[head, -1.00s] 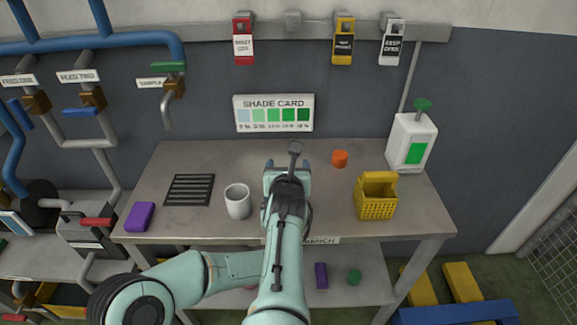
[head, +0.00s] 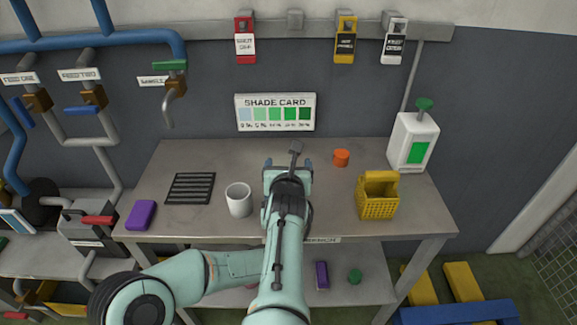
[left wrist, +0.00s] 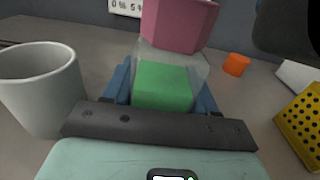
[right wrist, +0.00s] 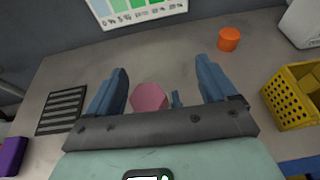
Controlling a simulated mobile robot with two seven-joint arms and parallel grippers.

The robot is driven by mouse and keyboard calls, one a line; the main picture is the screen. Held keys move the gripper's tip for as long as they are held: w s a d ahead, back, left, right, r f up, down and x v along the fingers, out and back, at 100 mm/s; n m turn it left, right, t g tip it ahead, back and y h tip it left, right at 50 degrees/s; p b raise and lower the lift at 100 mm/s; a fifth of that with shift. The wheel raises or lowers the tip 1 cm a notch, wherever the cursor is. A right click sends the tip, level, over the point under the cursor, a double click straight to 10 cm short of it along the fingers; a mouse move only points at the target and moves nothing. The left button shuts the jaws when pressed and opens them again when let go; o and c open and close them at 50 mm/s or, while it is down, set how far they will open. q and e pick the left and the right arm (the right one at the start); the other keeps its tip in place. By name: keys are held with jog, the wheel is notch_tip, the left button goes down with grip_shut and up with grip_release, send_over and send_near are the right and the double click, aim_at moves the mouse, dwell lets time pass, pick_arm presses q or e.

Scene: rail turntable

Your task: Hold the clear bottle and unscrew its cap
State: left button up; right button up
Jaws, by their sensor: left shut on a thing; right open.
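In the left wrist view my left gripper (left wrist: 163,92) is shut on the clear bottle (left wrist: 192,62), which stands upright with green liquid inside. The bottle's pink faceted cap (left wrist: 178,22) sits on top. My right gripper (right wrist: 163,90) is open; in the right wrist view the cap (right wrist: 149,97) shows beyond and between its fingers, nearer the left one. I cannot tell how far it is from the cap. In the head view my right gripper (head: 288,170) and its arm hide the bottle, cap and left gripper.
On the bench (head: 330,222) a white mug (head: 238,200) stands close left of the bottle. A black grate (head: 190,188) and purple block (head: 141,215) lie further left. An orange cylinder (head: 341,158), yellow basket (head: 377,205) and white dispenser (head: 405,140) are at the right.

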jog(key=a+f, duration=0.1)
jog(key=s+a+f, duration=0.1)
jog(key=shift+a+f+g, duration=0.25)
jog(key=shift+f+g, duration=0.05)
jog(key=shift+f, duration=0.05)
jog(key=shift+y, duration=0.3)
jog(key=shift+w+a+r, duration=0.1)
jog(key=shift+w+r, duration=0.05)
jog(key=shift+r, duration=1.35)
jog(key=shift+w+a+r, duration=0.1)
jog(key=shift+r, duration=1.35)
jog(key=shift+d+r, duration=0.15)
jog(key=shift+r, duration=0.1)
jog(key=shift+d, duration=0.15)
